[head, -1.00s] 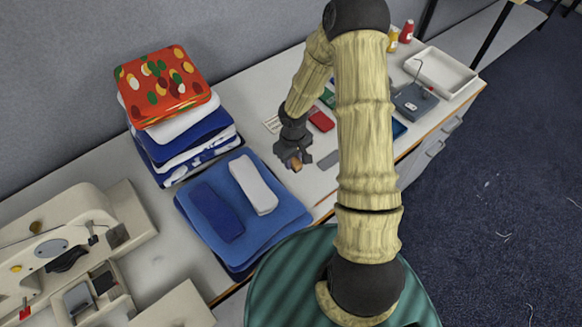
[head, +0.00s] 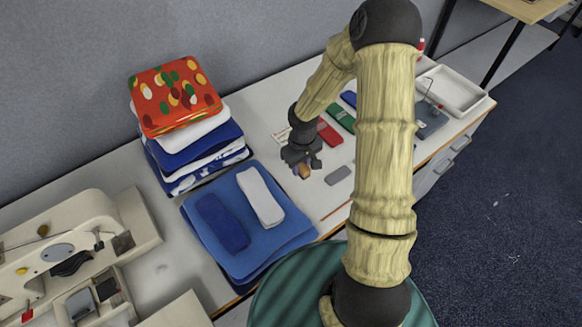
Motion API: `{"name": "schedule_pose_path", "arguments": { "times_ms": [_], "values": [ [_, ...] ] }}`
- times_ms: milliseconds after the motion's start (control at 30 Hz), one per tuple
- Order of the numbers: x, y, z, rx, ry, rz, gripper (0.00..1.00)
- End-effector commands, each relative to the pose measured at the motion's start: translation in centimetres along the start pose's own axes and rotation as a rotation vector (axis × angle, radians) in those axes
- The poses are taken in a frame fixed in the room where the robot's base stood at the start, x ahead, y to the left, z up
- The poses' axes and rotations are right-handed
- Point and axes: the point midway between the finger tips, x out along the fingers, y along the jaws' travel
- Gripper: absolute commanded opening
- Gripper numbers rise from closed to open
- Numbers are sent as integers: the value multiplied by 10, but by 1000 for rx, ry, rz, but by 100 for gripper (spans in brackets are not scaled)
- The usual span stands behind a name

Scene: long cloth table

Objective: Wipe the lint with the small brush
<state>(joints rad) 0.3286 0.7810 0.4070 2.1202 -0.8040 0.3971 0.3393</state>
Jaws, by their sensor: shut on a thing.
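My gripper (head: 305,171) is in the middle of the head view, above the white tabletop, pointing down. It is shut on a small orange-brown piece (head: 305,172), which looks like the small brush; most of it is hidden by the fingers. The gripper is to the right of the blue folded cloth stack and left of a small grey block. A faint grey patch (head: 161,268) on the table, left of the blue stack and close to the sewing machine, may be the lint; it is too small to be sure.
The blue cloth stack (head: 270,241) carries a dark blue and a white pad. A taller cloth pile (head: 207,157) stands behind it. The sewing machine (head: 60,250) fills the lower left. A grey block (head: 339,175), red pad (head: 330,133) and white tray (head: 452,90) are rightward.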

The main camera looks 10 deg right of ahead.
Motion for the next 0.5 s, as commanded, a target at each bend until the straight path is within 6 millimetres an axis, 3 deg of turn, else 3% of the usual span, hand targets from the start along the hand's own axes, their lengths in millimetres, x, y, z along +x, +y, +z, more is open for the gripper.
{"name": "schedule_pose_path", "arguments": {
  "times_ms": [267,500],
  "values": [
    [-16,-1,-5,76,-1,-8,9],
    [-35,0,-14,248,-3,-10,9]
  ]
}}
